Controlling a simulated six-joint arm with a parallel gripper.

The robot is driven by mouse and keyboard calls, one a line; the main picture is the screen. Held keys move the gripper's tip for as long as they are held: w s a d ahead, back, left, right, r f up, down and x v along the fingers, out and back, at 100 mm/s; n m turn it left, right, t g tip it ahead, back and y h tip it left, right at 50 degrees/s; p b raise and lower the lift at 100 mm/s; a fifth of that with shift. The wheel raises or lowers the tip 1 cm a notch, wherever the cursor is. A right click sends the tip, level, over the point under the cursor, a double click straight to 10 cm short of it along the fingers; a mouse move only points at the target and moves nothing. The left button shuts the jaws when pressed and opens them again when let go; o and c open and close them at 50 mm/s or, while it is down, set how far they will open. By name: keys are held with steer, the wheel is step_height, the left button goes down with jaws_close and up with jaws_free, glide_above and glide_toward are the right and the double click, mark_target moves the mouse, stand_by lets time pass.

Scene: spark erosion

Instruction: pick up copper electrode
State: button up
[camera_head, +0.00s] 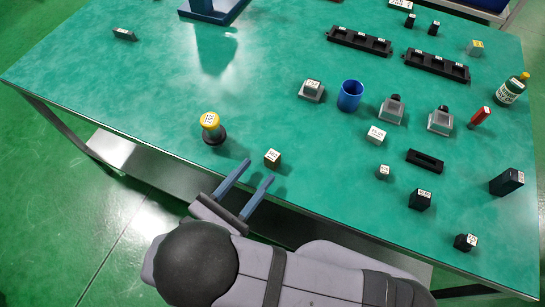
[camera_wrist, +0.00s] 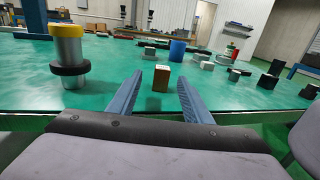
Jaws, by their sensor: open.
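A small copper-brown block with a pale labelled top, which looks like the copper electrode (camera_head: 272,158), stands upright on the green table near its front edge. In the wrist view the copper electrode (camera_wrist: 161,77) shows between the two fingers and beyond their tips. My gripper (camera_head: 258,171) is open and empty at the table's front edge, just short of the block and apart from it. Its blue fingers also frame the block in the wrist view (camera_wrist: 160,82). The label on the block is too small to read.
A yellow-topped cylinder with a black collar (camera_head: 211,128) stands left of the block. A blue cup (camera_head: 350,96), a white block (camera_head: 376,135) and several dark blocks stand to the right. The table (camera_head: 130,90) is mostly clear at left.

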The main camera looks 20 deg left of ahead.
mark_target(269, 160)
steer(key=shift+d+p+x, duration=0.1)
steer(key=shift+p+x, duration=0.35)
steer(key=shift+x, duration=1.15)
steer(key=shift+d+p+x, duration=0.15)
steer(key=shift+p+x, duration=0.3)
steer(key=shift+x, duration=1.1)
steer(key=shift+w, duration=0.5)
steer(key=shift+c, duration=0.6)
steer(key=shift+r, duration=0.1)
jaws_close()
